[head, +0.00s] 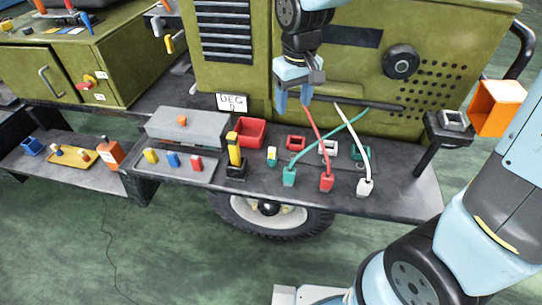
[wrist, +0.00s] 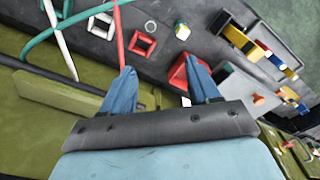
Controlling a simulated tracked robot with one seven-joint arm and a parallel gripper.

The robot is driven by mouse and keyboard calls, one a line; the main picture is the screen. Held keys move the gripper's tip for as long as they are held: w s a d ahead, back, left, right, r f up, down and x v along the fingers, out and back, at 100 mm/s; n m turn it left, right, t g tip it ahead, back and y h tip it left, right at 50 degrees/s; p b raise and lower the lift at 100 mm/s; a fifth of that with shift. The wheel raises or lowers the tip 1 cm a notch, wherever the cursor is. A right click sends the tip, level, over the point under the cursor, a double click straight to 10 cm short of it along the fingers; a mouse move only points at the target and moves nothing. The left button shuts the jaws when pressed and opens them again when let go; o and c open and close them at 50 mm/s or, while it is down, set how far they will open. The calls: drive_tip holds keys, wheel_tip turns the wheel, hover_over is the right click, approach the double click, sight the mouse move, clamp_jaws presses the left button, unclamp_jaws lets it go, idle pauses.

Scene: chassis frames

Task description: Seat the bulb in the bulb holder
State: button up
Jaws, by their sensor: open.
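My gripper (head: 293,100) hangs empty in front of the green cabinet, above the back of the dark shelf. Its two blue fingers stand apart in the wrist view (wrist: 160,68). A small upright piece with white, yellow and green parts (head: 271,156) stands on the shelf below; it also shows in the wrist view (wrist: 182,30). I cannot tell whether it is the bulb. A small round ring (wrist: 150,25) lies between it and the red square socket (wrist: 143,43). I cannot surely identify the bulb holder; a grey square fitting (head: 453,119) tops a post at right.
Teal, red and white cables (head: 318,130) cross just right of my gripper and end in plugs at the shelf front. A red bin (head: 262,134), a yellow-black upright part (head: 235,157) and a grey tray (head: 200,174) stand left. An orange box (head: 497,108) is far right.

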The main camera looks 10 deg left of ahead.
drive_tip(key=n, duration=0.1)
hover_over(272, 149)
wheel_tip(272, 149, down, 4)
drive_tip(key=shift+g, duration=0.3)
wheel_tip(272, 149, down, 14)
drive_tip(key=shift+r, duration=0.1)
clamp_jaws()
idle(0.7)
